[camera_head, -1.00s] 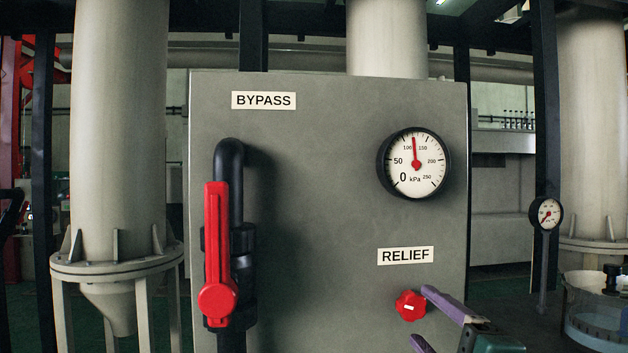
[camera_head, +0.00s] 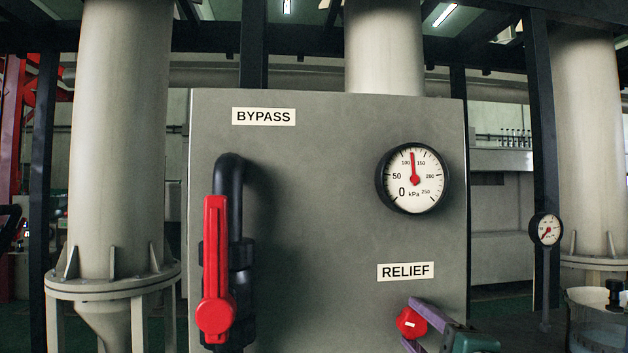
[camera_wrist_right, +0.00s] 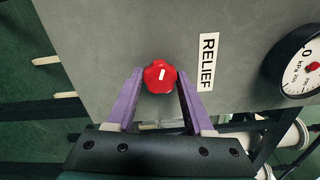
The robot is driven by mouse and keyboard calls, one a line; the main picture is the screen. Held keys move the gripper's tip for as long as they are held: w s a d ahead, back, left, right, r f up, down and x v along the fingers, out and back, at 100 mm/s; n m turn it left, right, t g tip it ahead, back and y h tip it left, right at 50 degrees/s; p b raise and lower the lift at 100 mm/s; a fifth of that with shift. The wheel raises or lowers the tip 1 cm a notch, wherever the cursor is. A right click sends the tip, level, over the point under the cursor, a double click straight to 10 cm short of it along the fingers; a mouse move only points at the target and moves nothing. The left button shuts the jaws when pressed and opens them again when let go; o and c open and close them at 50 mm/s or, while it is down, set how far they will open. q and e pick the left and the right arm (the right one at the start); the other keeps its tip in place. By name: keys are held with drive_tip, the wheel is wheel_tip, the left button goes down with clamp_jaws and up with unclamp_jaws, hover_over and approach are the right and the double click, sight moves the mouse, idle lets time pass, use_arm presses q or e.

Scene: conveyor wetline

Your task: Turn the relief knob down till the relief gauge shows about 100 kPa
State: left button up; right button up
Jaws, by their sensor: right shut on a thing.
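The red relief knob (camera_head: 411,322) with a white mark sits on the grey panel (camera_head: 320,220) below the RELIEF label (camera_head: 405,272). My right gripper (camera_head: 409,323) has its purple fingers on either side of the knob and is shut on it. In the right wrist view, the knob (camera_wrist_right: 159,76) sits between the fingertips. The relief gauge (camera_head: 413,178) is above the label. Its red needle points slightly left of straight up, between 100 and 150 kPa, at roughly 120. My left gripper is not in view.
A red bypass lever (camera_head: 216,270) on a black pipe (camera_head: 230,170) stands on the panel's left, under the BYPASS label (camera_head: 264,117). A smaller gauge (camera_head: 546,229) and a clear tank (camera_head: 598,315) are at the right. The panel between lever and knob is clear.

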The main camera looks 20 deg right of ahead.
drive_tip(key=c, duration=0.3)
drive_tip(key=shift+m+p, duration=0.35)
drive_tip(key=shift+m, duration=1.35)
drive_tip(key=shift+m, duration=0.8)
